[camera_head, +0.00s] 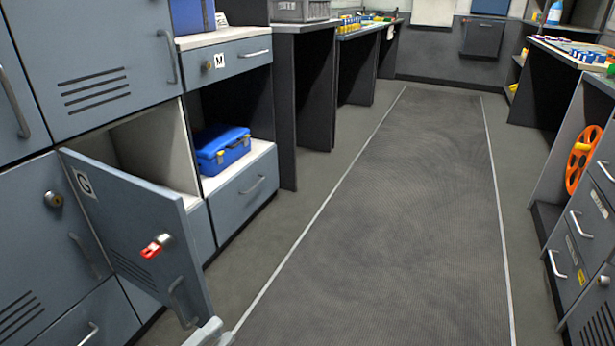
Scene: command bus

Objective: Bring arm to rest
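My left gripper (208,333) shows only as a small pale grey piece at the bottom edge. It is just below and right of the lower corner of the open cabinet door marked G (130,215). I cannot tell whether it touches the door or whether its fingers are apart. Most of it and the rest of my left arm are outside the picture. My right gripper and arm are not in view.
The G door stands open with a red-tagged key (155,247) in it. A blue case (222,150) sits on an open shelf. An orange reel (583,160) and drawers (580,230) line the right. The grey aisle mat (385,200) is clear.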

